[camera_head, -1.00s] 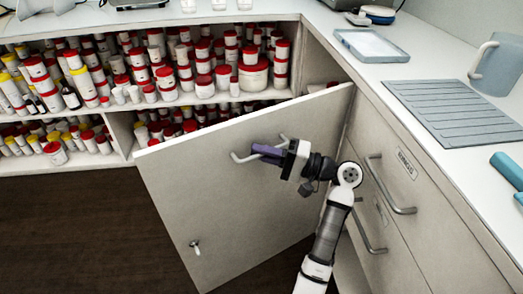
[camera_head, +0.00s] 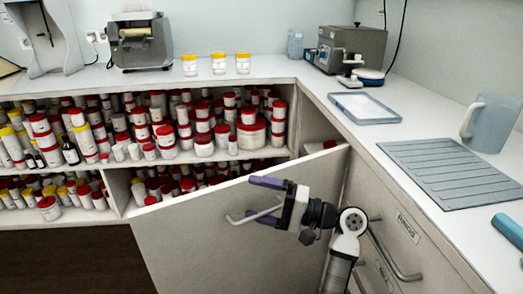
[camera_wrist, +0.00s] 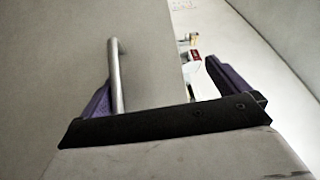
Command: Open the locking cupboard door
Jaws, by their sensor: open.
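The white cupboard door (camera_head: 205,250) stands swung out at an angle, with shelves showing behind its upper edge. Its bar handle (camera_head: 240,219) is near the top of the door face. My gripper (camera_head: 268,200) is open at the handle, with its two purple fingers spread apart. In the wrist view my gripper (camera_wrist: 165,98) has the handle (camera_wrist: 116,75) between its fingers, close beside the left one. The door's edge (camera_wrist: 182,80) also shows between the fingers there. I cannot tell whether a finger touches the handle. The door's lower part is out of view.
Shelves of red- and yellow-lidded jars (camera_head: 200,140) lie behind the door. Drawers with bar handles (camera_head: 395,255) are to the right of my arm. The counter above holds a tray (camera_head: 364,108), a grey ribbed mat (camera_head: 432,172) and a jug (camera_head: 487,122).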

